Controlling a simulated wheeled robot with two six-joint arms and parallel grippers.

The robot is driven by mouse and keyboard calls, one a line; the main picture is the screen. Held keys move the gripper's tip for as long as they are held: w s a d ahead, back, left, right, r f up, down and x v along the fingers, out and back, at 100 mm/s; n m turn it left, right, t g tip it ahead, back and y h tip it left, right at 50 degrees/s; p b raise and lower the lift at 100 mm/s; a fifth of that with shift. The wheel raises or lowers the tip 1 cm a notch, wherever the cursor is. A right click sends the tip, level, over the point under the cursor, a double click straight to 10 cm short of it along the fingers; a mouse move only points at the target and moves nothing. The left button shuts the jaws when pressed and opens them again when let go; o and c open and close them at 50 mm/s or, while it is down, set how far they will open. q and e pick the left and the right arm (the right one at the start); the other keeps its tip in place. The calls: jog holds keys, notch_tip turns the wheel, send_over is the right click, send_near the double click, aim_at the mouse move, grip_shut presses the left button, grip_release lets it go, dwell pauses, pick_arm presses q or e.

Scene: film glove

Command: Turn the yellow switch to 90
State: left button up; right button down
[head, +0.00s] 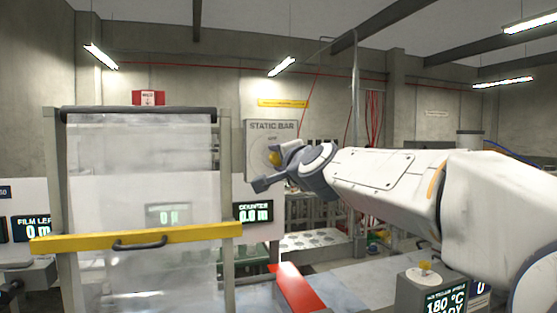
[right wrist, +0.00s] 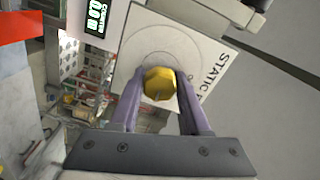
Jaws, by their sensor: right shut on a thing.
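The yellow switch (right wrist: 159,84) is a faceted knob on a pale panel marked STATIC BAR (head: 271,127). In the head view the yellow switch (head: 275,158) is partly hidden by my right gripper (head: 270,170). In the right wrist view the two purple fingers of my right gripper (right wrist: 158,92) stand on either side of the knob, shut on it. The switch's pointer and any angle marks cannot be read. My left gripper is not in view.
A clear film sheet in a frame with a yellow bar (head: 185,236) stands at the left. A COUNTER display (head: 253,212) is below the panel. A red slab (head: 298,289) lies lower centre. A control box reading 180 °C (head: 440,295) has another yellow knob (head: 425,266).

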jog(key=shift+m, duration=0.5)
jog(key=shift+c, duration=1.9)
grip_release()
jog(key=shift+s+d, duration=0.1)
jog(key=v, duration=1)
jog(key=shift+s, duration=0.1)
